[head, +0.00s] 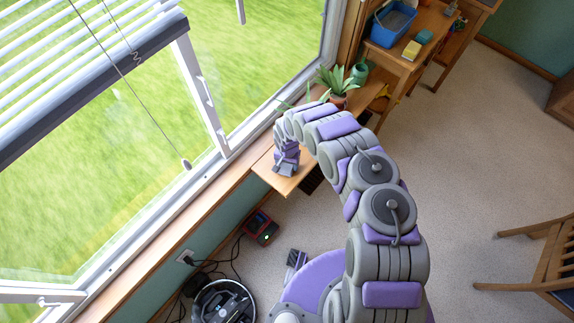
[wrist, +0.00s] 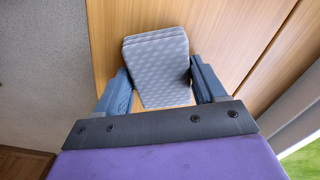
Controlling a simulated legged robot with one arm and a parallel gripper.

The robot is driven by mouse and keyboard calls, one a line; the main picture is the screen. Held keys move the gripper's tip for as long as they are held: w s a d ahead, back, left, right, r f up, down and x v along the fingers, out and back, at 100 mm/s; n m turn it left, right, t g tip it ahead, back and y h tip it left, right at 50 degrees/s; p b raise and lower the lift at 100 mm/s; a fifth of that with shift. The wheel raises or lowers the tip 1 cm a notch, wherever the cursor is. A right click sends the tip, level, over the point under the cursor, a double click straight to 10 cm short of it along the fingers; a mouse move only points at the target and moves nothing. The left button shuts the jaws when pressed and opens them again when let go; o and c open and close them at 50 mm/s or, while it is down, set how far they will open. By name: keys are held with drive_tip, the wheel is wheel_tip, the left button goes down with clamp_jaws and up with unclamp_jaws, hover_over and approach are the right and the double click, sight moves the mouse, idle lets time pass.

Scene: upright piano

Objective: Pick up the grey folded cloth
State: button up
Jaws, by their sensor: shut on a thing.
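The grey folded cloth (wrist: 158,68) shows in the wrist view as a flat, patterned, layered stack over a light wooden surface. My gripper (wrist: 162,90) has one finger on each side of the cloth and is shut on it. In the head view my gripper (head: 285,168) points down at the end of a small wooden surface (head: 285,184) beside the window. The cloth is hard to make out there, as my arm's end covers most of it. I cannot tell whether the cloth is lifted clear of the wood.
A potted plant (head: 336,82) and a green watering can (head: 360,72) stand just beyond my arm. A blue bin (head: 392,24) and a yellow sponge (head: 411,51) sit on a wooden table. A red device (head: 261,227) with cables lies on the floor. A wooden chair (head: 545,260) stands right; carpet between is clear.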

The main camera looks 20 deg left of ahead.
drive_tip(key=shift+c, duration=0.6)
drive_tip(key=shift+r, duration=0.65)
wheel_tip(320, 180, up, 2)
drive_tip(key=shift+w+r+p, duration=0.1)
drive_tip(key=shift+r+p, duration=0.1)
drive_tip(key=shift+p, duration=0.35)
drive_tip(key=s+d+p, duration=0.2)
drive_tip(key=s+d, duration=0.1)
drive_tip(key=d, duration=0.4)
drive_tip(key=s+d+r+p, duration=0.1)
drive_tip(key=s+d+p, duration=0.2)
drive_tip(key=d, duration=0.4)
drive_tip(key=shift+d+r+p, duration=0.15)
drive_tip(key=shift+d+p, duration=0.2)
drive_tip(key=shift+d, duration=0.05)
